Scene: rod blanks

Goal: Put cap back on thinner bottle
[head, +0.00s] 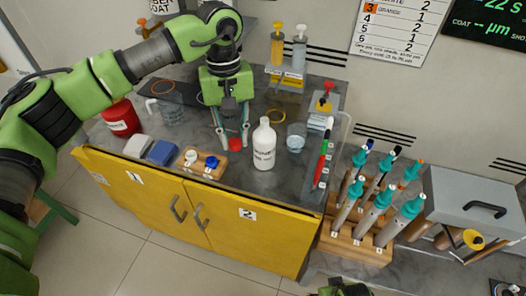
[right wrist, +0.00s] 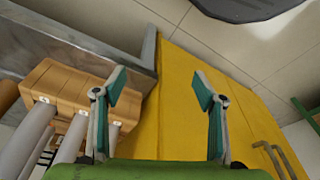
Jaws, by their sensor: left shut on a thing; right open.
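The thinner bottle (head: 264,150) is white with a dark-lettered label and stands upright on the grey bench top; its narrow neck shows no coloured cap. My left gripper (head: 234,143) is just left of the bottle, pointing down, with its fingers shut on a red cap (head: 235,145) low over the bench. Whether the cap touches the bench I cannot tell. A white cap (head: 191,156) and a blue cap (head: 211,162) sit on a small wooden board (head: 201,170) to the left. My right gripper (right wrist: 160,90) is open and empty in the right wrist view, facing the yellow cabinet.
A glass beaker (head: 296,138) stands right of the bottle. A red can (head: 121,118), grey and blue blocks and a jug (head: 170,112) stand at left.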

